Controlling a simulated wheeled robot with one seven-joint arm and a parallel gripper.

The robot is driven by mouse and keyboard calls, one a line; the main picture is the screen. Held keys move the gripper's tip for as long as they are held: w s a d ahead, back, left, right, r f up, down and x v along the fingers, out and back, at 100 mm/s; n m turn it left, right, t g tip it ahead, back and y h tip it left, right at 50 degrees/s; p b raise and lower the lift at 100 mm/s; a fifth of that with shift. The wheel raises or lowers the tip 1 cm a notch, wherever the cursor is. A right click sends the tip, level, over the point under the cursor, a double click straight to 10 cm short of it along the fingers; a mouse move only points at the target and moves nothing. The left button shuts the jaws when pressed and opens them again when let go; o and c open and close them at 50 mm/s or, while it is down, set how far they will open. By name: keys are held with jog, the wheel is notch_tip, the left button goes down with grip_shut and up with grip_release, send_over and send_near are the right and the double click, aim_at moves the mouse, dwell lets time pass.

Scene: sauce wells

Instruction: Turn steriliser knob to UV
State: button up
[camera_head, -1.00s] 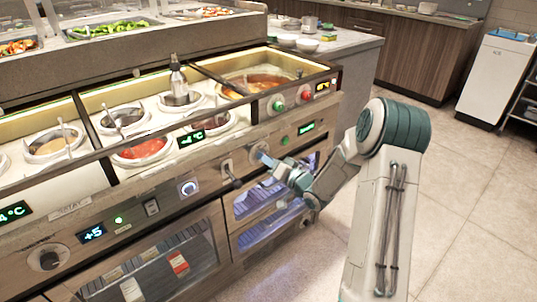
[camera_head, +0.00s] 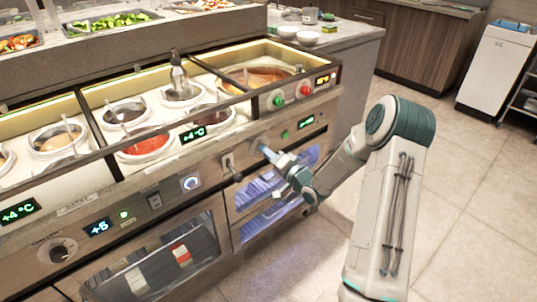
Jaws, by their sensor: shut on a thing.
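The steriliser (camera_head: 275,189) is the cabinet with blue-violet lit windows at the right end of the counter front. My gripper (camera_head: 264,148) reaches the control panel above these windows from the right. Its fingertips are shut at the panel on what looks like the steriliser knob. The fingers hide the knob, so its pointer and its marks cannot be read. A green round button or lamp (camera_head: 285,134) and a small green display (camera_head: 306,122) sit on the panel right of my gripper.
A dark lever (camera_head: 231,166) sticks out of the panel just left of my gripper. Green (camera_head: 279,100) and red (camera_head: 305,90) knobs sit higher up, near the sauce wells. Another round knob (camera_head: 58,252) is at far left. The floor (camera_head: 305,262) in front is clear.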

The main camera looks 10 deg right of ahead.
jog(key=o, duration=1)
jog(key=shift+c, duration=0.2)
jog(key=p+v, duration=0.1)
jog(key=v, duration=1.3)
jog(key=shift+w, duration=0.1)
